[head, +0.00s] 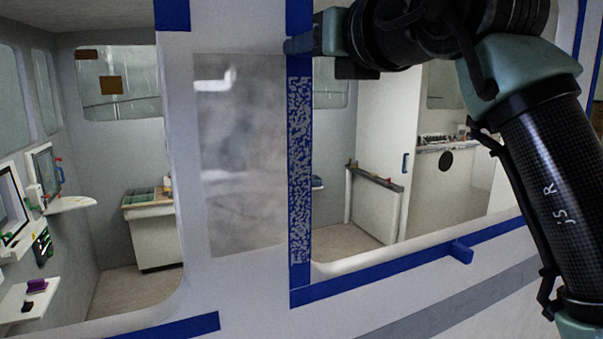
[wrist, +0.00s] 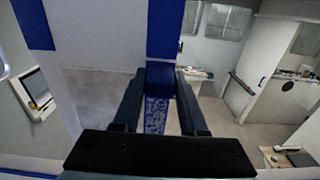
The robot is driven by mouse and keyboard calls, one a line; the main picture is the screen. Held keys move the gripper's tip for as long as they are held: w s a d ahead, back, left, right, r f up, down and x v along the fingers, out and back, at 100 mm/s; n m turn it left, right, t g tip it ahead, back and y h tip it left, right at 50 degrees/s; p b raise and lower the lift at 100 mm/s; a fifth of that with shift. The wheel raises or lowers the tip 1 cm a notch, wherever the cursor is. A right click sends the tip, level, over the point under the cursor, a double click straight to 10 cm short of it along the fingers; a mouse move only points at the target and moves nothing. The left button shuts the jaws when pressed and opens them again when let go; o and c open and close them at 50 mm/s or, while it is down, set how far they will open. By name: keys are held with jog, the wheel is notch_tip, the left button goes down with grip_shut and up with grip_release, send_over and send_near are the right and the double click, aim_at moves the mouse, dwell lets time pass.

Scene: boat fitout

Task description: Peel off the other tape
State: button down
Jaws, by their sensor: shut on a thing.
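A vertical blue tape strip (head: 300,180) runs down the left edge of the right window opening. Most of its length is speckled blue and grey; its top and bottom are plain blue. My gripper (head: 291,46) reaches in from the right and is shut at the upper part of this strip. In the wrist view the fingers (wrist: 160,72) close on a blue piece of tape, with the speckled stretch (wrist: 156,112) below. A second blue strip (head: 400,268) runs along the lower edge of the same window, with a small tab (head: 461,252) standing out from it.
A grey, cloudy rectangular panel (head: 240,160) sits on the wall left of the strip. More blue tape lies at the lower left (head: 175,328) and upper left (head: 172,15). Through the openings show a cabin with screens (head: 45,165), a counter (head: 155,240) and a white partition (head: 375,207).

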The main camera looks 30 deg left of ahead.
jog(key=shift+s+d+f+b, duration=0.1)
jog(key=shift+d+f+b, duration=0.1)
jog(key=shift+b, duration=0.1)
jog(key=shift+s+d, duration=0.15)
jog(key=shift+b+v, duration=0.55)
jog(key=shift+v, duration=0.4)
jog(key=shift+r, duration=0.15)
jog(key=b+v, duration=0.3)
jog(key=v, duration=0.5)
jog(key=shift+s+d, duration=0.1)
